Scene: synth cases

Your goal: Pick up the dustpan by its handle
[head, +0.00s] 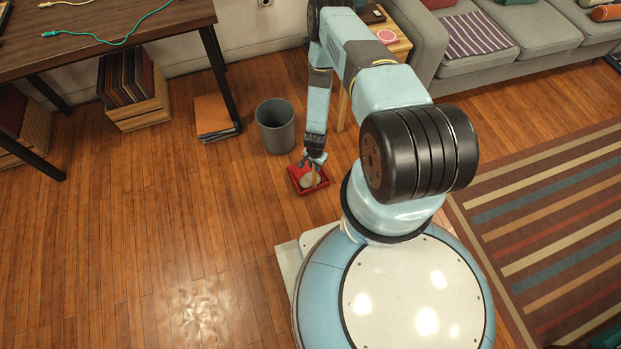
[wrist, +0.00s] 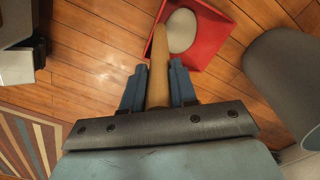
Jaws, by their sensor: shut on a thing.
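The red dustpan (head: 296,182) lies on the wooden floor near the middle of the head view. In the wrist view the red pan (wrist: 212,40) is at the top, with a pale oval object (wrist: 181,31) in it. A tan handle (wrist: 158,82) runs from the pan's near corner back between my fingers. My gripper (wrist: 156,72) is shut on this handle, one blue finger at each side. In the head view my gripper (head: 316,158) points down over the pan. The handle's rear end is hidden by my gripper.
A grey bin (head: 275,126) stands close to the left of my gripper; it also shows at the right of the wrist view (wrist: 285,75). A small wooden table (head: 394,42) stands behind my arm. A striped rug (head: 545,210) lies right.

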